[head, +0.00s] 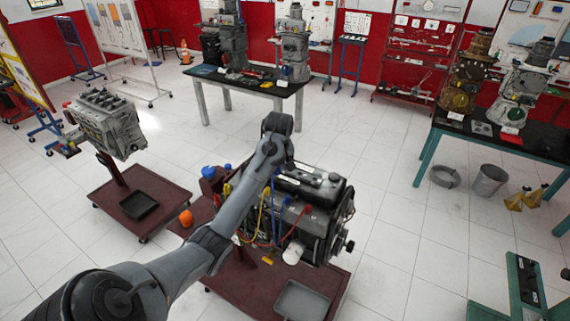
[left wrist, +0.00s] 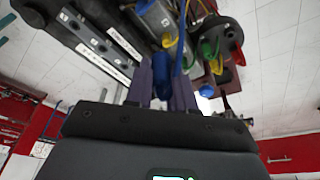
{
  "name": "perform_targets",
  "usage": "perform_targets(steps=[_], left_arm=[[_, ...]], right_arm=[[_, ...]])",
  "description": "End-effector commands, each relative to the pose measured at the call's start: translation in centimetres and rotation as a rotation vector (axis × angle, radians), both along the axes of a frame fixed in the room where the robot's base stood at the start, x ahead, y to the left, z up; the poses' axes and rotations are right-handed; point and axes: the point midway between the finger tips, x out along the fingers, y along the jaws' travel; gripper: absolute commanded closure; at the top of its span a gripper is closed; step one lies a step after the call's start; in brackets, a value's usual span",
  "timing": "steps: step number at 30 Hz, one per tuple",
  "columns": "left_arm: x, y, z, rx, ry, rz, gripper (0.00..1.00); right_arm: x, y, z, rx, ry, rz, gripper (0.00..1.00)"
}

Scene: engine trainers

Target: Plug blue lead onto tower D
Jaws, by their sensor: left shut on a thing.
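My left gripper (left wrist: 162,88) is shut on the blue lead (left wrist: 162,80), whose blue boot sits between the two fingers in the left wrist view. The blue cable runs up from there. A dark block with a row of small white-labelled towers (left wrist: 92,42) lies to the left of the fingers, apart from the boot; I cannot read which label is D. In the head view my left arm reaches over the black engine (head: 320,222) and its wrist hides the fingers. The labelled block (head: 300,178) shows on top of the engine. My right gripper is not in view.
Yellow (left wrist: 168,40), green and red leads hang close to the right of the fingers. The engine stands on a dark red base (head: 225,274) with a grey tray (head: 301,300). Another engine (head: 106,124) stands at left.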

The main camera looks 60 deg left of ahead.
Motion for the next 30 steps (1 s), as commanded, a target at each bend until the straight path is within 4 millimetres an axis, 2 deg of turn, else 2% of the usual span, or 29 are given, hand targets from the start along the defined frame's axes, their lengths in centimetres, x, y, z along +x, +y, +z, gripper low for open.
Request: perform_targets(steps=[30], left_arm=[[-9.0, 4.7, 0.1, 0.000, 0.001, -0.001, 1.00]], right_arm=[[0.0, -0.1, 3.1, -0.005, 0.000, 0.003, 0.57]])
